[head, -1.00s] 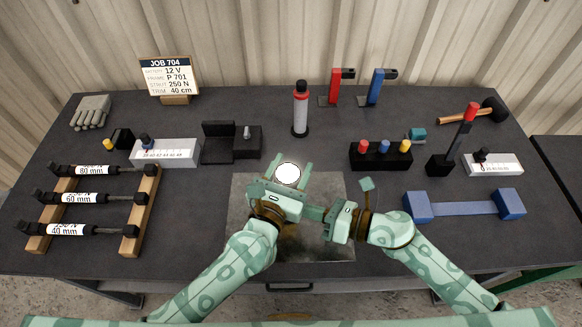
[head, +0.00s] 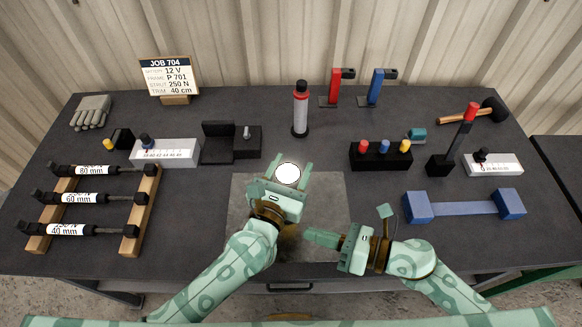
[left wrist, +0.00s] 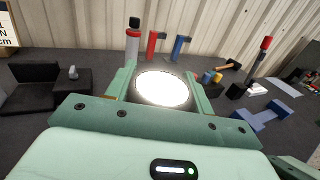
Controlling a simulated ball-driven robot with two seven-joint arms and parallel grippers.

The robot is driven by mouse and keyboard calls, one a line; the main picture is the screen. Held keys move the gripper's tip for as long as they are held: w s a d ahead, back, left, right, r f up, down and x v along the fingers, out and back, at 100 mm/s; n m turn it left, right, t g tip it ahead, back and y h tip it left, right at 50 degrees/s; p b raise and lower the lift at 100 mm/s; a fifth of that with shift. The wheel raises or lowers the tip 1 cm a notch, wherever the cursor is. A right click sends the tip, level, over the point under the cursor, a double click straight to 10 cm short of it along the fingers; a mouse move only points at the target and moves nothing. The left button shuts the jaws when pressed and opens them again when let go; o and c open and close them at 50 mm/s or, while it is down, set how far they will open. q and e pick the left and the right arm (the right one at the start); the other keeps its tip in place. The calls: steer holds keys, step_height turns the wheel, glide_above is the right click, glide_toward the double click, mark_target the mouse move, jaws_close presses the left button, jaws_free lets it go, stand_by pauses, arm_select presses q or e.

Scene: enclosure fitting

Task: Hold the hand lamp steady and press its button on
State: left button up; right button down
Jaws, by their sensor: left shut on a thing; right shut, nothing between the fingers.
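The hand lamp (head: 288,174) shows as a bright white glowing disc between the fingers of my left gripper (head: 288,172). It also shows in the left wrist view (left wrist: 162,89), with a finger on each side. My left gripper is shut on the lamp, above the grey metal plate at the middle of the table. The lamp's button is not visible; the gripper hides the lamp's body. My right gripper (head: 310,236) is shut and empty, to the lower right of my left gripper and apart from it.
A black block with coloured knobs (head: 381,156) and a blue bar-shaped holder (head: 464,207) are to the right. A black fixture (head: 231,143) is at left. The metal plate (head: 335,190) has bare room.

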arm_select(q)
steer(key=o, duration=1.2)
arm_select(e)
steer(key=shift+s+d, duration=0.1)
steer(key=shift+s, duration=0.2)
